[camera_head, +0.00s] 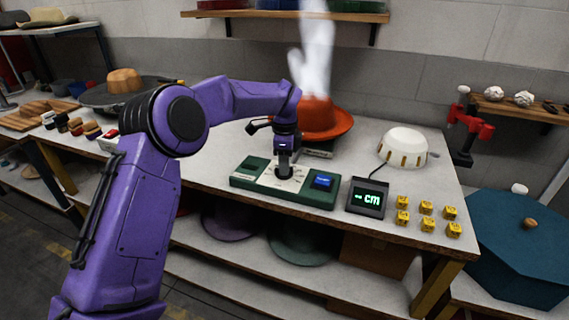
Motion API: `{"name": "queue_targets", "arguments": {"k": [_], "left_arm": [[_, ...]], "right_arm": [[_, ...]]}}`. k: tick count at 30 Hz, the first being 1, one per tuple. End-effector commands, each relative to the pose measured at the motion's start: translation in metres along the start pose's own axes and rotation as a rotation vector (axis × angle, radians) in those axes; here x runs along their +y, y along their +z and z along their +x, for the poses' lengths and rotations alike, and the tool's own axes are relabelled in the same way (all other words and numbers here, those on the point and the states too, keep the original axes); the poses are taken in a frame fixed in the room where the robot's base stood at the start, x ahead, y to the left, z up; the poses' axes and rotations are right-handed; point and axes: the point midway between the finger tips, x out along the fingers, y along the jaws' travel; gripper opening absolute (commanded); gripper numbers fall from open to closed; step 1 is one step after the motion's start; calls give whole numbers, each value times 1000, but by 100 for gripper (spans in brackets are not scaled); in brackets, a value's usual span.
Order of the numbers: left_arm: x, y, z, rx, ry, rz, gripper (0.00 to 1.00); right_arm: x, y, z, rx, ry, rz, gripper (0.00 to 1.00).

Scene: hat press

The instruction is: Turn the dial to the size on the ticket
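A green dial box (247,181) with a pale dial face (268,183) lies on the white worktable. My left gripper (284,172) points down onto the dial face, and its fingers look to be at the knob. The knob is mostly hidden by the gripper, and I cannot tell whether the fingers are closed on it. A blue button (323,181) is at the right of the box. A small display (368,198) beside it reads "-- cm" in green. I cannot make out a ticket. My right gripper is not in view.
An orange hat (325,122) stands behind the box, with white steam above it. A white slotted dome (404,146) and several yellow blocks (426,207) are to the right.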

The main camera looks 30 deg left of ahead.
Motion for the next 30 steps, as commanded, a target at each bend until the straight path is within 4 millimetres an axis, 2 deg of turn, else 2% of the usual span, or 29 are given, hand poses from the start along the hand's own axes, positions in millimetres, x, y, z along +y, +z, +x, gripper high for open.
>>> {"name": "queue_targets", "arguments": {"k": [14,30], "left_arm": [[-1,0,-1,2,-3,75,0],[0,1,-3,2,-4,535,0]], "right_arm": [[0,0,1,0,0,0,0],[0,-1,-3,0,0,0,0]]}}
